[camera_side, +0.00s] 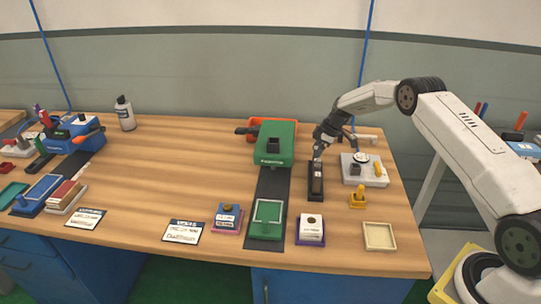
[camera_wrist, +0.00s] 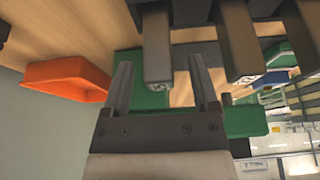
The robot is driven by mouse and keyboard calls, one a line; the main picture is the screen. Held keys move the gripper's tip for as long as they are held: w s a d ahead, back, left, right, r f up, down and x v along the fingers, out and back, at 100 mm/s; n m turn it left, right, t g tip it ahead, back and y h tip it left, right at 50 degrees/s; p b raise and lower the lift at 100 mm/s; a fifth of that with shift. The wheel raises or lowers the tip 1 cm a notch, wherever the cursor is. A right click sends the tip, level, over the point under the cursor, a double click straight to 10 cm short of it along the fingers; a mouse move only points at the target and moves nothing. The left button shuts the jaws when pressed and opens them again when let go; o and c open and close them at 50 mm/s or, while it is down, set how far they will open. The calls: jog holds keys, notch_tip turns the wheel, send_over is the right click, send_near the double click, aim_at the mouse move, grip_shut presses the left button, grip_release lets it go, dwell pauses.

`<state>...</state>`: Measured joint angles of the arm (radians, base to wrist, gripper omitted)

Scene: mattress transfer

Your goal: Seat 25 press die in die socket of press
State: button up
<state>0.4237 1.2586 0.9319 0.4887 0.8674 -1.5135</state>
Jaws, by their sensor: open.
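My gripper (camera_side: 318,153) is open and points down over the far end of a dark rack (camera_side: 315,194) right of the green press. The rack holds brownish upright blocks (camera_side: 317,172), perhaps the press dies; no number is readable. In the wrist view my open fingers (camera_wrist: 160,78) have a grey bar-shaped block (camera_wrist: 157,45) in the gap between them; contact cannot be told. More such blocks (camera_wrist: 239,42) stand to its right, with small unreadable marks on their ends. The green press (camera_side: 270,155) stands left of my gripper with a dark square part on top. The die socket cannot be made out.
An orange bin (camera_side: 262,123) sits behind the press. A pale fixture plate (camera_side: 375,178) with a round dial and yellow part is right of the rack. A green tray (camera_side: 267,219), a white-topped block (camera_side: 311,230) and a beige tray (camera_side: 379,236) lie in front.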

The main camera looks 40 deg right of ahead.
grip_shut()
jog(key=shift+r, duration=0.1)
jog(key=shift+r, duration=0.1)
jog(key=shift+r, duration=0.8)
jog(key=shift+s+r, duration=0.1)
jog(key=shift+r, duration=0.8)
jog(key=s+a+r, duration=0.3)
jog(key=s+r, duration=0.6)
jog(key=s, duration=0.4)
jog(key=shift+s+a+r, duration=0.15)
jog(key=shift+a, duration=0.2)
